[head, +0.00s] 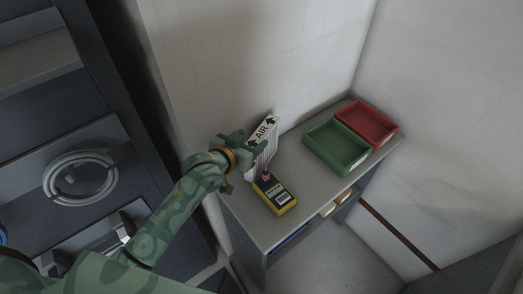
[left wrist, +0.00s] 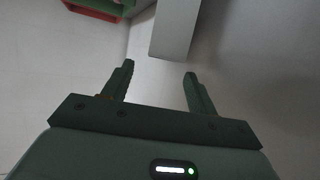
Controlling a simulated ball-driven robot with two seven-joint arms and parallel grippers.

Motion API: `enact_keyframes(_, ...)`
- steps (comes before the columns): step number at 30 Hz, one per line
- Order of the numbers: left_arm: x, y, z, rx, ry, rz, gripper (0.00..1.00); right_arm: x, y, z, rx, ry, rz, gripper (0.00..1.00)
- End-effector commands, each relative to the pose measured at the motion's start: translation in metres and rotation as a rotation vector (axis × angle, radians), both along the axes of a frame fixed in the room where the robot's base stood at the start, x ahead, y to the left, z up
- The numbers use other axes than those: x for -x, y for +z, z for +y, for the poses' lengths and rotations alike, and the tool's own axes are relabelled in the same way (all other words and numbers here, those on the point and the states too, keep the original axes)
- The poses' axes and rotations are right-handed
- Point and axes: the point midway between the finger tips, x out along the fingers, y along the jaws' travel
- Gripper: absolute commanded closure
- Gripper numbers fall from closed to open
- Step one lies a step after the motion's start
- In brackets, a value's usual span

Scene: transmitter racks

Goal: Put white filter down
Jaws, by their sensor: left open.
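The white filter (head: 262,137), marked AIR with black arrows, stands upright on the grey table near the wall in the head view. My left gripper (head: 249,150) is right beside it and overlaps its left side in that view. In the left wrist view my left gripper (left wrist: 160,78) has its two fingers spread, with nothing between the tips. A pale block (left wrist: 176,30), likely the filter, shows just beyond the fingertips. Whether a finger touches it I cannot tell. My right gripper is not in view.
A yellow and black handheld device (head: 275,194) lies on the table (head: 303,188) in front of the filter. A green tray (head: 337,166) and a red tray (head: 385,138) sit at the right end. Dark cabinets (head: 65,140) stand on the left. The table's middle is clear.

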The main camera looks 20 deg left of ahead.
Motion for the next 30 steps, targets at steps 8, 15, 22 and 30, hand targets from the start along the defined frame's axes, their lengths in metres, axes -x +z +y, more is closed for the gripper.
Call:
enact_keyframes(8,-0.036,-0.021,-0.011,-0.001,0.0,-0.001,0.42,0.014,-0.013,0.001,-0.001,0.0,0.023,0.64)
enact_keyframes(15,-0.041,-0.022,-0.012,0.0,0.0,-0.001,0.42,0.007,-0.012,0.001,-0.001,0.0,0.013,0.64)
enact_keyframes(22,-0.041,-0.022,-0.012,0.0,0.0,-0.001,0.92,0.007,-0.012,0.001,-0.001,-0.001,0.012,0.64)
enact_keyframes(30,-0.041,-0.021,-0.012,0.0,0.0,-0.001,1.0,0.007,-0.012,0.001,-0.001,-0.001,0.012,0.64)
